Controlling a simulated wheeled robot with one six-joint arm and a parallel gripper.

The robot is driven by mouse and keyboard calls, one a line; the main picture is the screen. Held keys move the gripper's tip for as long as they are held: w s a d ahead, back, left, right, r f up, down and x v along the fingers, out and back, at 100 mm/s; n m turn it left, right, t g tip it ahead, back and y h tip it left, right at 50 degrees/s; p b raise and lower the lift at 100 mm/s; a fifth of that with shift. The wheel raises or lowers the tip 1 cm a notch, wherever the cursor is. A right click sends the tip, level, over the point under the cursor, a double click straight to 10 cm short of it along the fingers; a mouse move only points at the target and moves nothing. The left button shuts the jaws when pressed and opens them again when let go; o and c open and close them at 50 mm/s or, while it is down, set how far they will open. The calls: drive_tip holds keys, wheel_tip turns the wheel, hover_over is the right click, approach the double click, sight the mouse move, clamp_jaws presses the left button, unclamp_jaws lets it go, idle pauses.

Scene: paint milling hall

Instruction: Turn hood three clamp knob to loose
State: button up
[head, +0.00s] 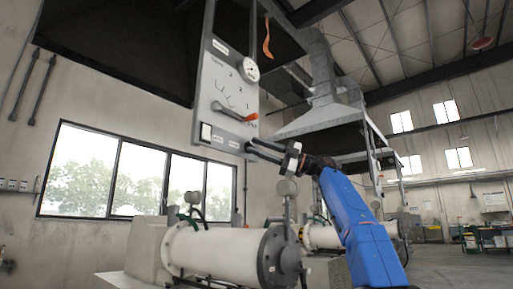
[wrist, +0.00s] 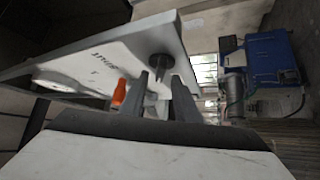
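A grey hood panel (head: 228,100) hangs at upper centre in the head view, and it fills the upper left of the wrist view (wrist: 110,55). A dark clamp knob (head: 250,147) sits at the panel's lower right corner. In the wrist view the knob (wrist: 161,62) points down from the panel on a short stem. My gripper (head: 264,150) reaches it from the right. In the wrist view my fingertips (wrist: 160,84) are apart, one on each side of the knob. I cannot tell whether they touch it. The knob's setting cannot be read.
An orange lever (head: 236,112) and a round gauge (head: 249,69) are on the panel. The lever's orange grip (wrist: 119,92) is close to my left finger in the wrist view. Open floor lies at right.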

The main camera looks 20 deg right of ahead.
drive_tip(key=v, duration=1.6)
drive_tip(key=shift+d, duration=0.25)
drive_tip(key=shift+o, duration=0.3)
drive_tip(key=shift+f, duration=0.15)
